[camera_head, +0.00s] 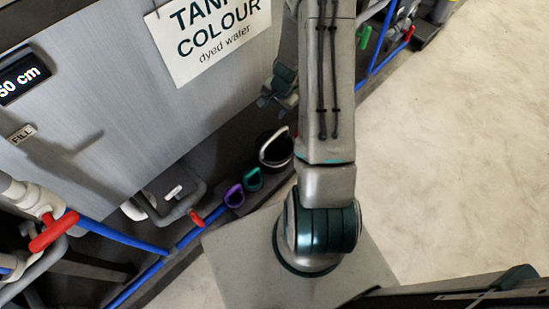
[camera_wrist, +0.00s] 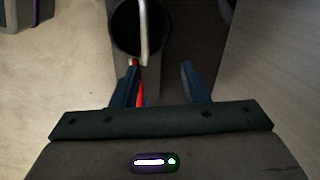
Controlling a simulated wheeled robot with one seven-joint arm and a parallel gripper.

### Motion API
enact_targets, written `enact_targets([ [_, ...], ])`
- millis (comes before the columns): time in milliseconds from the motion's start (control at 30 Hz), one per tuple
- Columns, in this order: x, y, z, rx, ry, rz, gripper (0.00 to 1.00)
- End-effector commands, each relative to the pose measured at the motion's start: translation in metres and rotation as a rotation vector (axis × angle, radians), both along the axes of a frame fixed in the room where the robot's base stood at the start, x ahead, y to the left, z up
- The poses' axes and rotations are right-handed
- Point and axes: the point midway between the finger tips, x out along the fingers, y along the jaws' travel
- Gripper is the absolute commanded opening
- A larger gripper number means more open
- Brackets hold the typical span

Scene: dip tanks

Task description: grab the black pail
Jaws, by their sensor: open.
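The black pail (camera_head: 277,150) stands low beside the tank, with a pale handle arched over its mouth in the head view; my arm cuts off part of its right side. In the wrist view the black pail (camera_wrist: 123,28) is at the top, beyond the fingertips and left of centre, its pale handle upright near its right rim. My gripper (camera_wrist: 160,68) is open, with nothing seen held between its fingers. In the head view my gripper (camera_head: 275,90) shows partly beside the tank wall, above the pail in the picture.
A purple pail (camera_head: 234,196) and a teal pail (camera_head: 252,180) stand beside the black one. The grey tank (camera_head: 110,80) with its sign (camera_head: 213,38) rises at left. Blue pipes (camera_head: 118,235) and red-handled valves (camera_head: 52,232) run below it. Open floor (camera_head: 450,150) lies right.

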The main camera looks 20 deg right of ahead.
Motion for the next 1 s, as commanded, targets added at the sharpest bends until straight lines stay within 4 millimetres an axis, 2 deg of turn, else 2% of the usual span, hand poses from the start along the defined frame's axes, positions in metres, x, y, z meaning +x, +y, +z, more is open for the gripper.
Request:
enact_targets([
  [33,-0.002,-0.006,-0.029,0.002,0.013,-0.035,0.41],
  [100,-0.005,-0.011,-0.047,0.002,0.024,-0.071,0.41],
  [367,-0.005,-0.016,-0.086,0.001,0.037,-0.114,0.41],
  [600,0.004,-0.013,-0.131,0.001,0.036,-0.113,0.41],
  [1000,0.010,-0.010,-0.162,0.000,0.034,-0.112,0.41],
])
